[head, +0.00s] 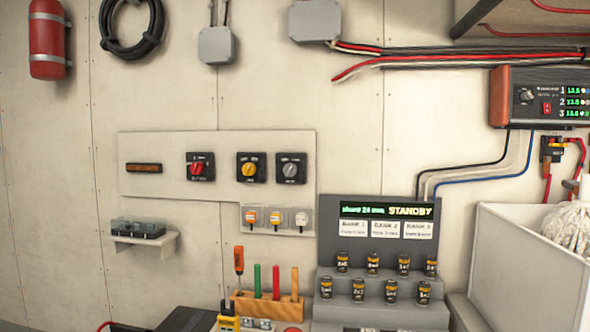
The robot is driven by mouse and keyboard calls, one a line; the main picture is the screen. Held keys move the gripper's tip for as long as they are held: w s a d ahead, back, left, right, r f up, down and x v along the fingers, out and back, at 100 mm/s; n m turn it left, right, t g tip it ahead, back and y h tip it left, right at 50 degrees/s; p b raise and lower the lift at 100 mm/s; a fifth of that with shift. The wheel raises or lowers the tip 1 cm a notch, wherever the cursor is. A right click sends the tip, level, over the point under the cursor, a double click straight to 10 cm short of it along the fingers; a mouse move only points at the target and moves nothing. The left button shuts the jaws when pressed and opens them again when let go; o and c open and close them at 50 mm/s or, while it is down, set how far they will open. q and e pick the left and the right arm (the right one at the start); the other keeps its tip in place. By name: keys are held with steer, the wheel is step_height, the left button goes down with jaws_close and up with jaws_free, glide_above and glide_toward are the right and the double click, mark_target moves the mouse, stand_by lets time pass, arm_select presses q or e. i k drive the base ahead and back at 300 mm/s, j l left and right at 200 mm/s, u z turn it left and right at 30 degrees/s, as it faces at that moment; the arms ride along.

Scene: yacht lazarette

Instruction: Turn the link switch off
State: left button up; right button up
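Three rotary switches sit on a pale wall panel (220,143) in the head view. From left to right they are a switch with a red knob (198,169), one with a yellow knob (249,169) and one with a grey knob (290,170). Their labels are too small to read, so I cannot tell which is the link switch or how each is set. A small orange-brown plate (144,168) is at the panel's left. Neither of my grippers is in view.
A white bin (520,265) stands at right. The space before the panel looks clear.

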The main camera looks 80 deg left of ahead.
mark_target(249, 168)
steer(key=u, duration=3.05)
steer(key=i+j, duration=0.15)
steer(key=j+z, duration=0.05)
steer(key=j, duration=0.05)
